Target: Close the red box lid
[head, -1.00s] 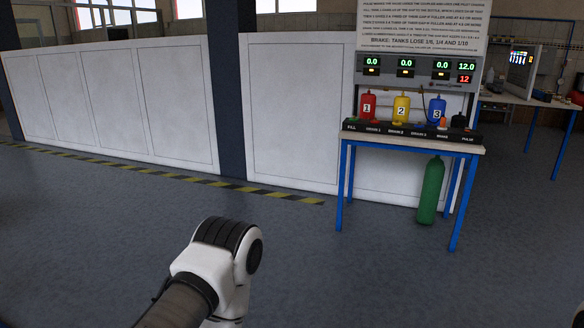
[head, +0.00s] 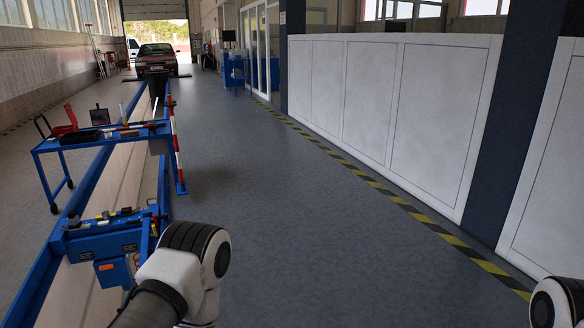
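A small red box (head: 66,122) sits on the far left part of a blue cart (head: 46,147). A slanted red panel stands up from it and looks like its raised lid; it is too small to be sure. Links of my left arm show at the bottom centre-left and part of my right arm at the bottom right corner. Neither gripper is in view.
A blue jack (head: 105,240) stands at the left in front of the cart, along blue rails. A red-and-white post (head: 176,145) is beside the cart. Grey floor (head: 300,210) is clear in the middle. White panels (head: 440,120) line the right.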

